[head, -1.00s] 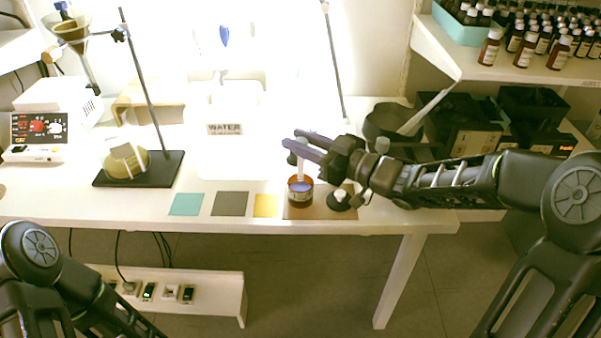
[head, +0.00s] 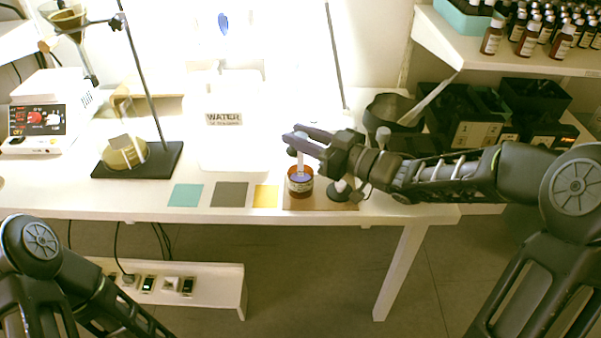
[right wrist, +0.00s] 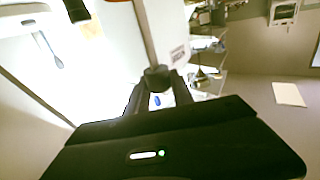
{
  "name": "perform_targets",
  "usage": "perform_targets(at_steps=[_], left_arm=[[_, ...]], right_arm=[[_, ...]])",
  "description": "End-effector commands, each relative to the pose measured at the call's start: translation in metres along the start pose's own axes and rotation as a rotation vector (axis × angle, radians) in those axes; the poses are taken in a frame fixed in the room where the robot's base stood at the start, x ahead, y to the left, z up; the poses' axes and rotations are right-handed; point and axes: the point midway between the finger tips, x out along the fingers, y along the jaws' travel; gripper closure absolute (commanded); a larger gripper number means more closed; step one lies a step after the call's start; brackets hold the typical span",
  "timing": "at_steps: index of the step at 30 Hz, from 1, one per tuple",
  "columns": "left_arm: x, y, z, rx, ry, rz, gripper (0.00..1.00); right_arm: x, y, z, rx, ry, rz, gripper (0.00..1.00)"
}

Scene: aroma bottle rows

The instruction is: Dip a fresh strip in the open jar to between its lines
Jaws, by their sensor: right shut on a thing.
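The open jar (head: 300,187) is small and amber, with a bluish top surface, and stands on a brown mat (head: 322,204) near the table's front edge. My right gripper (head: 294,143) is just above it, shut on a narrow white strip (head: 301,162). The strip hangs roughly upright and its lower end reaches the jar's mouth. I cannot make out its lines or how deep its tip is. In the right wrist view the gripper (right wrist: 156,82) shows in front of a bright background, and the strip is not clear there. My left gripper is out of view.
A small black item (head: 339,191) sits right of the jar. Teal (head: 185,195), grey (head: 230,194) and yellow (head: 265,196) squares lie to its left. A dark bowl (head: 392,112) and black boxes stand behind my right arm. A stand (head: 140,160) is at left.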

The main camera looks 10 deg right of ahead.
Motion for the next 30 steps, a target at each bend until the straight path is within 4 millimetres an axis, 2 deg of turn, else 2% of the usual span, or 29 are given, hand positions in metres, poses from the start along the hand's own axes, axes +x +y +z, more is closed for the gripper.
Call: perform_targets(at_steps=[30], left_arm=[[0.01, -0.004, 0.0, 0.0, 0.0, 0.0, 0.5]], right_arm=[[0.0, 0.0, 0.015, 0.0, 0.0, 0.0, 0.98]])
